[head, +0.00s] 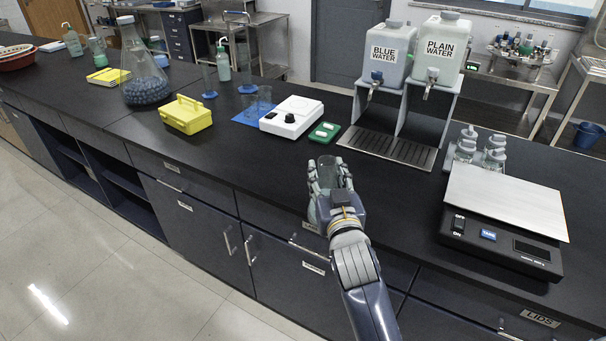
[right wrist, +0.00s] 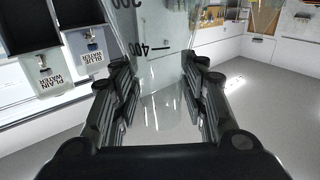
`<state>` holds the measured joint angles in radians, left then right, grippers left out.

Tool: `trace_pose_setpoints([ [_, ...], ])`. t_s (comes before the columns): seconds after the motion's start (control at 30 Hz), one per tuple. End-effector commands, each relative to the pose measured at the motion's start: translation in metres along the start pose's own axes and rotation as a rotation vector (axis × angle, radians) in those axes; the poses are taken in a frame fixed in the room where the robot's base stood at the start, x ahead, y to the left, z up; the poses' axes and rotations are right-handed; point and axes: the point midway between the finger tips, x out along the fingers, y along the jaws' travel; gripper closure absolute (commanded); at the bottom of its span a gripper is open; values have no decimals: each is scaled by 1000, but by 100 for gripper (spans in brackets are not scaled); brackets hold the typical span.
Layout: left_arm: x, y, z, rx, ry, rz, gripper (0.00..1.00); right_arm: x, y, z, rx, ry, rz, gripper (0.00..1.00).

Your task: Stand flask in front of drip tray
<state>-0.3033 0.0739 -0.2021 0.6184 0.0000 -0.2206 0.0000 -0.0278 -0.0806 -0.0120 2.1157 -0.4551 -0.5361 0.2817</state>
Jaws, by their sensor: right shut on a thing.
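My right gripper (head: 330,174) is shut on a clear glass flask (head: 327,170), near the counter's front edge. The flask is mostly hidden by the fingers in the head view. In the right wrist view the flask (right wrist: 160,75), with dark graduation marks, sits between the two fingers (right wrist: 160,95). I cannot tell whether its base touches the counter. The drip tray (head: 412,153), a dark grille with a pale rim, lies under the two water dispensers, behind and to the right of the gripper. My left gripper is not in view.
A scale (head: 505,205) and several small glass bottles (head: 493,155) stand right of the tray. A green tray (head: 324,132), a white device (head: 291,117) and a yellow box (head: 187,115) stand to the left. The counter strip before the drip tray is clear.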

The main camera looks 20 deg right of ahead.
Motion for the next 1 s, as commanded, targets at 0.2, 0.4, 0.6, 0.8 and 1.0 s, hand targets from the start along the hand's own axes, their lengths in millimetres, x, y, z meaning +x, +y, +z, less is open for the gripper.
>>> trace_pose_setpoints([
  [0.2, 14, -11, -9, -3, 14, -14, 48, 43, 12, -11, 22, 0, 67, 100],
  [0.4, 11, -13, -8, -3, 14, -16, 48, 61, 25, -15, 24, -6, 85, 100],
  [0.6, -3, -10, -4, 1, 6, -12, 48, 88, 64, -12, 21, -7, 87, 100],
  [0.8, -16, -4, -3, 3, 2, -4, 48, 119, 106, -6, 22, -7, 87, 100],
  [1.0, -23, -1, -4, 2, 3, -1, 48, 142, 135, 0, 25, -6, 83, 100],
])
